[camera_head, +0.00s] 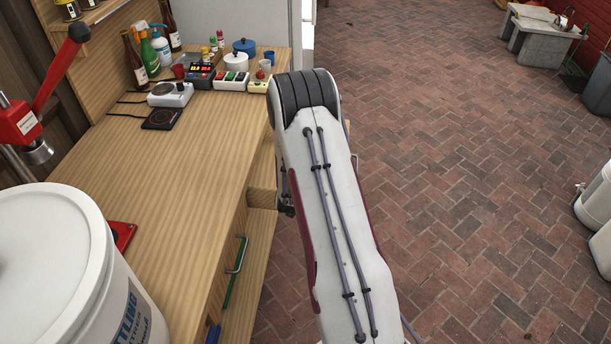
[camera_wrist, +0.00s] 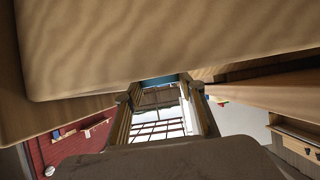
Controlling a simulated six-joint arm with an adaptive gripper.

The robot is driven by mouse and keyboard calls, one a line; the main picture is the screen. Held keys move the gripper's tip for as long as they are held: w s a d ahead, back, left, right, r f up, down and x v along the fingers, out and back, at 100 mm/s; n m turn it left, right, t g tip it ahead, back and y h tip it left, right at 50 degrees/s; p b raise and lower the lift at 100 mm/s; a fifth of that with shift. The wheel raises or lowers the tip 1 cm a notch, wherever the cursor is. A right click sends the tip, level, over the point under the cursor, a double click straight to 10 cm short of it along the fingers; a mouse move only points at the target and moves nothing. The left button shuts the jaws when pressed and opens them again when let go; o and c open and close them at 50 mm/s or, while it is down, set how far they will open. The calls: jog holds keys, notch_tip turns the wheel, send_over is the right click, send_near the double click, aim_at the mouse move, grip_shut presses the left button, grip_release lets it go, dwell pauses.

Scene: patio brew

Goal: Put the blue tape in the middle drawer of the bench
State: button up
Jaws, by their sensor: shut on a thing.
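In the wrist view my gripper (camera_wrist: 159,92) has its two fingers closed in on a blue-teal piece (camera_wrist: 158,80), which fits the blue tape. Only a thin strip of it shows between the fingertips. Pale wooden panels (camera_wrist: 170,35) lie right beyond the fingertips and fill the top of that view. In the head view the wooden bench (camera_head: 130,185) runs along the left. My arm hides the gripper and the tape there.
A large white bucket (camera_head: 50,265) stands at the near left of the bench. A red lever device (camera_head: 22,120) is behind it. A scale (camera_head: 170,94), bottles, switch boxes and pots crowd the bench's far end. The brick floor (camera_head: 460,150) to the right is clear.

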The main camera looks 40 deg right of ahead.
jog(key=shift+f, duration=1.6)
jog(key=shift+f, duration=0.65)
jog(key=o, duration=1)
jog(key=shift+s+f, duration=0.1)
jog(key=shift+f, duration=0.05)
jog(key=shift+r, duration=0.6)
jog(key=shift+s+a+r, duration=0.15)
jog(key=shift+a+r, duration=0.05)
jog(key=shift+v, duration=5.75)
